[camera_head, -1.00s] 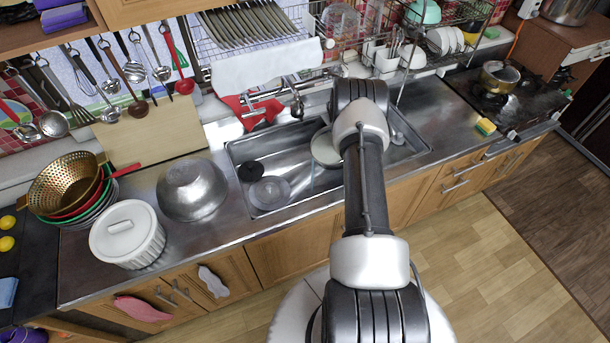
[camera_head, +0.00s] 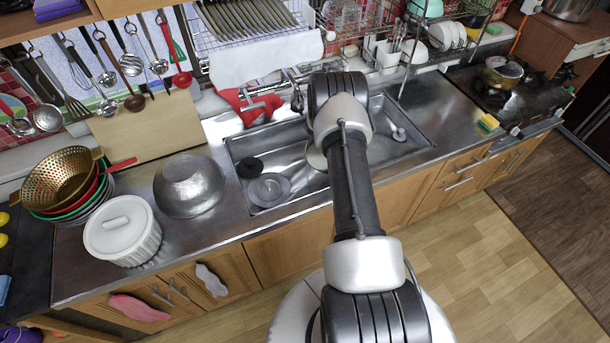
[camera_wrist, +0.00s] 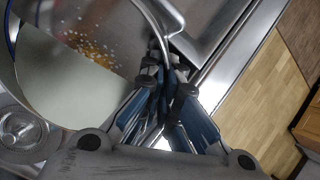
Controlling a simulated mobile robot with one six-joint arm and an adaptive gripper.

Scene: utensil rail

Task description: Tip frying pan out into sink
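The frying pan (camera_head: 316,157) shows in the head view as a pale sliver in the sink area, mostly hidden behind my arm. In the wrist view, the pan (camera_wrist: 50,78) fills the upper left, with a pale surface inside a curved rim. Small yellow-brown bits show in this area; I cannot tell whether they all lie in the pan. My gripper (camera_wrist: 168,88) has its fingers close together at the pan's right side, apparently around its handle, which the fingers largely hide. The steel sink (camera_head: 290,150) lies beneath. In the head view my gripper is hidden by my arm.
A strainer-like disc (camera_head: 269,189) and a black round piece (camera_head: 250,167) lie in the sink's left part. A metal bowl (camera_head: 189,186) and white lidded pot (camera_head: 122,230) stand left of it. The faucet (camera_head: 297,100) is behind. Counter to the right is mostly clear.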

